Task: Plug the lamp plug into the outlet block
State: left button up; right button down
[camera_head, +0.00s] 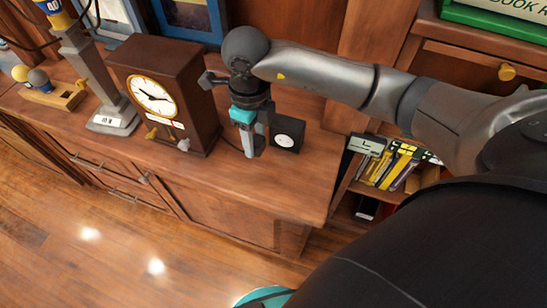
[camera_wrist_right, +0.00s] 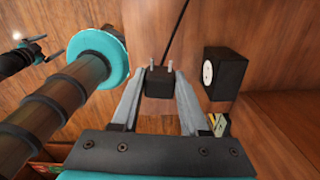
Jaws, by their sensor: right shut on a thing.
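My right gripper (camera_head: 250,150) points down over the cabinet top, between the clock and the outlet block. In the wrist view its two grey fingers (camera_wrist_right: 158,90) are shut on the black lamp plug (camera_wrist_right: 158,84). The plug's two metal prongs point away from the palm, and they touch nothing. A dark cord (camera_wrist_right: 177,35) runs away behind it. The outlet block (camera_head: 288,133) is a small black box with a round white face, just right of the gripper and apart from the plug. It also shows in the wrist view (camera_wrist_right: 226,73).
A brown clock (camera_head: 183,85) stands close left of the gripper. A grey column on a stepped base (camera_head: 113,115) stands further left. Picture frames (camera_head: 190,18) lean behind. The cabinet top (camera_head: 300,180) is clear toward its front right; books (camera_head: 390,168) fill a lower shelf.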

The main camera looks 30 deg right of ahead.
jog(key=d+f+m, duration=0.1)
jog(key=f+m, duration=0.1)
jog(key=m, duration=0.3)
jog(key=s+d+f+m, duration=0.1)
jog(key=f+m, duration=0.2)
jog(key=m, duration=0.1)
jog(key=f+m, duration=0.3)
jog(key=m, duration=0.2)
jog(key=shift+s+d+m, duration=0.3)
jog(key=shift+d, duration=0.1)
jog(key=shift+s+d+f+m, duration=0.15)
jog(key=shift+f+m, duration=0.1)
jog(key=shift+m, duration=0.3)
jog(key=shift+s+d+f+m, duration=0.15)
jog(key=shift+f+m, duration=0.1)
jog(key=shift+m, duration=0.3)
pick_arm(q)
jog(key=shift+f, duration=0.2)
pick_arm(e)
jog(key=shift+w, duration=0.1)
pick_arm(q)
jog(key=shift+f, duration=0.1)
pick_arm(e)
jog(key=shift+w, duration=0.1)
